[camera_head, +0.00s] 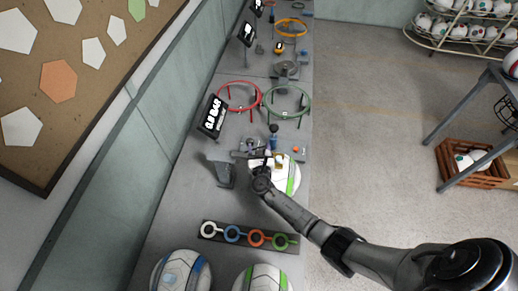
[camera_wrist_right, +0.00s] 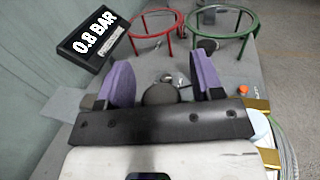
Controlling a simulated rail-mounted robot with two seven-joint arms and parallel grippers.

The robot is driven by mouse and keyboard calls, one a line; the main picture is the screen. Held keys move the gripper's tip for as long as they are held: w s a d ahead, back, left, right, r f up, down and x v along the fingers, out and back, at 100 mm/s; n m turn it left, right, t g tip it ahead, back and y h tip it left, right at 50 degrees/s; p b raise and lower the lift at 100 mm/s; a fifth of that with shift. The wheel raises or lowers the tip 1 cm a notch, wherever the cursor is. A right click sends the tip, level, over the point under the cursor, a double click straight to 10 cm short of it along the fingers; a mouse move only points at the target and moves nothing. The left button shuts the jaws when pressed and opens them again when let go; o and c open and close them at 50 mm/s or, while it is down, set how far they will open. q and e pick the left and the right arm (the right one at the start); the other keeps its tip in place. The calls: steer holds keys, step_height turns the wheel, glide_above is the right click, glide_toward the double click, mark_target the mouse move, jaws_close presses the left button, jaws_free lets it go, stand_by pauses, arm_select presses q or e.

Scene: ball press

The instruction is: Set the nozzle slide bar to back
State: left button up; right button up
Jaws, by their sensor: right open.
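My right gripper (camera_head: 260,164) reaches over the bench from the lower right and hides part of the fixture beneath it. In the right wrist view its two purple finger pads (camera_wrist_right: 163,82) stand wide apart, with nothing gripped. A dark rounded knob (camera_wrist_right: 161,94) shows between the pads, with a small silver part (camera_wrist_right: 170,77) just beyond it; I cannot tell whether either belongs to the nozzle slide bar. In the head view, small metal parts sit at the grey fixture (camera_head: 240,154) beside the gripper. The slide bar's position is unclear. My left gripper is out of view.
A white ball with a green stripe (camera_head: 288,178) lies right beside the gripper. A "0.8 BAR" sign (camera_head: 212,117) stands at left. A red ring stand (camera_head: 238,96) and a green one (camera_head: 287,100) stand beyond. A rack of coloured rings (camera_head: 248,236) lies nearer.

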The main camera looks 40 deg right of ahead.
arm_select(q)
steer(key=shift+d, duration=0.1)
arm_select(e)
jaws_close()
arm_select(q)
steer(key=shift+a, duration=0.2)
